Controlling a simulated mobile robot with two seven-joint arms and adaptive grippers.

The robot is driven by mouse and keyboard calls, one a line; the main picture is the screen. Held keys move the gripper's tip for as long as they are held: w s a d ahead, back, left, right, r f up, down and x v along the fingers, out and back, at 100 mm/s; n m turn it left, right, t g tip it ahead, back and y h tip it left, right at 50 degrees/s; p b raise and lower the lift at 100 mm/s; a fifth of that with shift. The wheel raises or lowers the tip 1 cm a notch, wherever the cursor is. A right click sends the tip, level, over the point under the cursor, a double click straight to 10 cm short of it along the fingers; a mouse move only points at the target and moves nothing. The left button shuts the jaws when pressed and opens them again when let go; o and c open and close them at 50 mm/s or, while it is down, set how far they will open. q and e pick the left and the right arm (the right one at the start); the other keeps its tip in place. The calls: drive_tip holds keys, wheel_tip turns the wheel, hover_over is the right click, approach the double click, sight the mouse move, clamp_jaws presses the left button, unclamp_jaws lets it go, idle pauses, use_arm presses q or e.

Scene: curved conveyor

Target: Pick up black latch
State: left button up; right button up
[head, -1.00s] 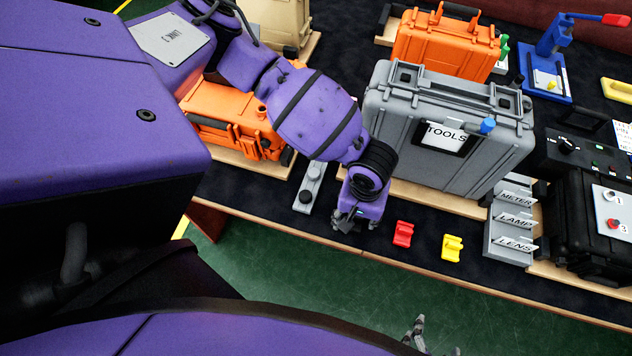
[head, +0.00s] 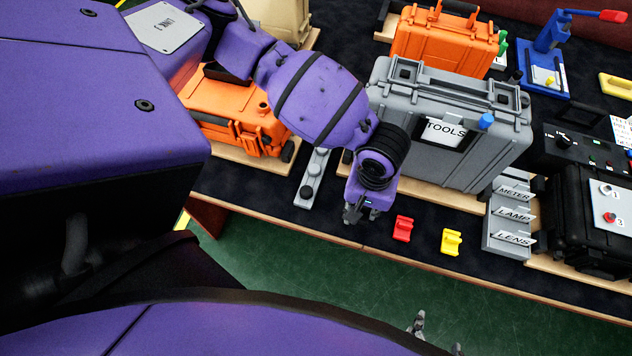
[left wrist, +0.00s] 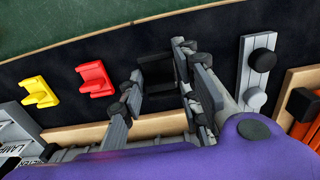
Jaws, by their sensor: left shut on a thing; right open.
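The black latch (left wrist: 157,72) shows in the left wrist view between the fingers of my left gripper (left wrist: 154,88), dark against the dark mat. The gripper is shut on it. In the head view my left gripper (head: 355,213) points down near the table's front edge, left of the red latch (head: 402,228), and the black latch cannot be made out there. I cannot tell how far the latch is off the mat. My right gripper (head: 416,325) shows at the bottom of the head view, open and empty, over the green floor and away from the table.
A yellow latch (head: 451,242) lies right of the red one. The grey TOOLS case (head: 445,120) stands behind them, with a labelled grey holder (head: 508,222) at its right. A grey strip with knobs (head: 314,178) lies left of my left gripper. An orange case (head: 232,110) is further left.

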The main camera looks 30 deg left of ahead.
use_arm(q)
drive_tip(key=s+d+r+p, duration=0.2)
drive_tip(key=s+d+r, duration=0.2)
drive_tip(key=d+r, duration=0.8)
use_arm(e)
drive_tip(key=shift+t, duration=0.5)
drive_tip(key=w+r, duration=0.3)
drive_tip(key=r, duration=0.1)
drive_tip(key=shift+w+a, duration=0.3)
use_arm(q)
drive_tip(key=shift+w, duration=0.1)
